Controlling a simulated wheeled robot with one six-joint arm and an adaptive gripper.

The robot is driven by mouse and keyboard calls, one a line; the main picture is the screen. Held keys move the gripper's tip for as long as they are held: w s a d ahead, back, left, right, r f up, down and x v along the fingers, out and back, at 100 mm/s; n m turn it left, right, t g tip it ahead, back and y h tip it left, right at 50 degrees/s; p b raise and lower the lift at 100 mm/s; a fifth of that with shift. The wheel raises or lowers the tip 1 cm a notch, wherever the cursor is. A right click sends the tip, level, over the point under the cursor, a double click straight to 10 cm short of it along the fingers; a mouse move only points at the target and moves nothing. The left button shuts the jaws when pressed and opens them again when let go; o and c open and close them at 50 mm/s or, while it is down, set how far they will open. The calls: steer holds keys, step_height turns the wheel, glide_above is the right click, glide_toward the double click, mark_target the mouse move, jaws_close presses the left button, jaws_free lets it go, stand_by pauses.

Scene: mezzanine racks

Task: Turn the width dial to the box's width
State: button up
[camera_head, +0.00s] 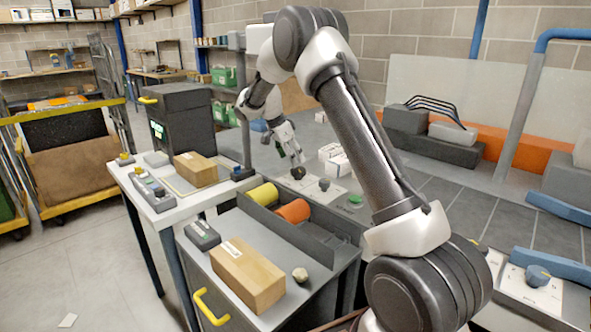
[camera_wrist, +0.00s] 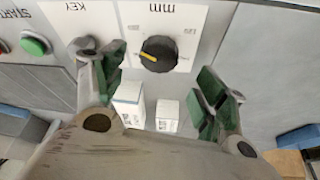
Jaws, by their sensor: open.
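The width dial is a black round knob (camera_wrist: 158,54) with a yellow pointer, on a white plate marked "mm" in the wrist view. The pointer aims left and slightly up in that picture; the scale figures are too small to read. In the head view the dial (camera_head: 298,173) is a small dark knob on the panel. My gripper (camera_head: 291,159) is just above it. In the wrist view my gripper (camera_wrist: 161,78) is open, green-padded fingers either side of the dial and apart from it. A brown box (camera_head: 246,275) with a white label lies on the grey cabinet top.
A key switch (camera_wrist: 86,46) and a green start button (camera_wrist: 35,45) sit left of the dial. A blue-grey knob (camera_head: 324,184) is beside it in the head view. Small white boxes (camera_head: 338,164) stand behind. Another brown box (camera_head: 195,169) lies on the white table.

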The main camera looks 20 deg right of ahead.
mark_target(298, 169)
steer(key=x, duration=0.6)
steer(key=shift+d+f, duration=0.1)
steer(key=shift+f, duration=0.05)
steer(key=c, duration=1)
